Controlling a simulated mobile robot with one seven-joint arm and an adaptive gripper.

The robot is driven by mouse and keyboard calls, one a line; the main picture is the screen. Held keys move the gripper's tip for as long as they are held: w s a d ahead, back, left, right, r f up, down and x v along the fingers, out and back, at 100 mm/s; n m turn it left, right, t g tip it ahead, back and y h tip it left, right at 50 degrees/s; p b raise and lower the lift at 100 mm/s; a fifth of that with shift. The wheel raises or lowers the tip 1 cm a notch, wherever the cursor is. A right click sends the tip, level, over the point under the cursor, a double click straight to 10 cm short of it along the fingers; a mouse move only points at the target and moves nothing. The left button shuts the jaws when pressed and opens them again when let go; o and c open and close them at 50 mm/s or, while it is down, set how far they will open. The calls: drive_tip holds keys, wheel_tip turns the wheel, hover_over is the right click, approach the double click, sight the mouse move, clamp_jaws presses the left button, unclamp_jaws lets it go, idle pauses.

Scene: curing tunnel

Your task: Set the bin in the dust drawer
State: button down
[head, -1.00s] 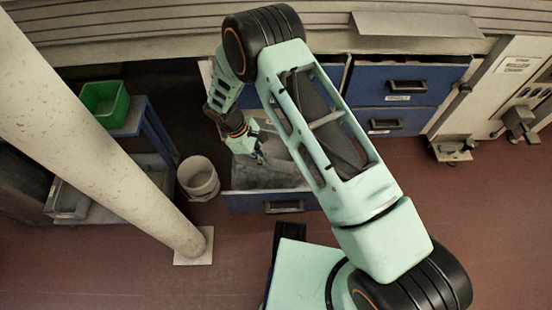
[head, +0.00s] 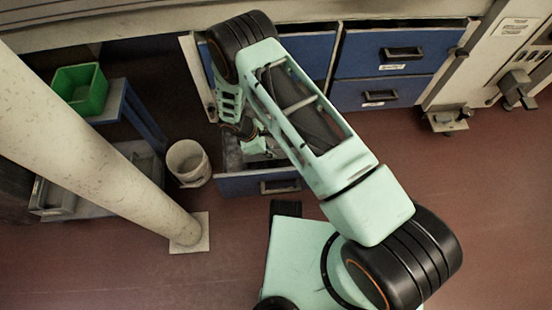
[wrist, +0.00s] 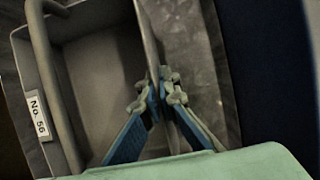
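The grey bin (wrist: 92,62) fills the left half of the wrist view, with a bar handle and a "No. 56" label along its left side. My gripper (wrist: 160,92) has its two fingers on either side of the bin's right wall and looks closed on it. The open dust drawer (head: 240,187), with a blue front and grey metal inside, shows in the head view. Its bare grey floor (wrist: 197,60) shows right of the bin. My gripper also shows in the head view (head: 262,150), low over the drawer. My arm hides much of the drawer there, and I cannot tell whether the bin rests on its floor.
A white bucket (head: 188,162) stands left of the drawer. Further left are a pale round post (head: 110,150) and a blue stand (head: 140,115) with a green box (head: 80,88). Closed blue drawers (head: 395,58) are at right. The red floor at right is clear.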

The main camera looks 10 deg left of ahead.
drive_tip(key=shift+w+d+f, duration=0.25)
drive_tip(key=shift+d+f, duration=0.05)
drive_tip(key=shift+f, duration=0.1)
drive_tip(key=x, duration=0.1)
drive_tip(key=b+x, duration=0.1)
drive_tip(key=x, duration=0.1)
drive_tip(key=b+x, duration=0.1)
drive_tip(key=x, duration=0.1)
drive_tip(key=shift+w+a+f, duration=0.1)
drive_tip(key=shift+w+a, duration=0.1)
drive_tip(key=shift+a, duration=0.15)
drive_tip(key=c, duration=2.7)
unclamp_jaws()
drive_tip(key=shift+f, duration=0.1)
drive_tip(key=o, duration=0.5)
drive_tip(key=shift+o, duration=0.2)
drive_tip(key=p+v, duration=0.4)
drive_tip(key=v, duration=0.8)
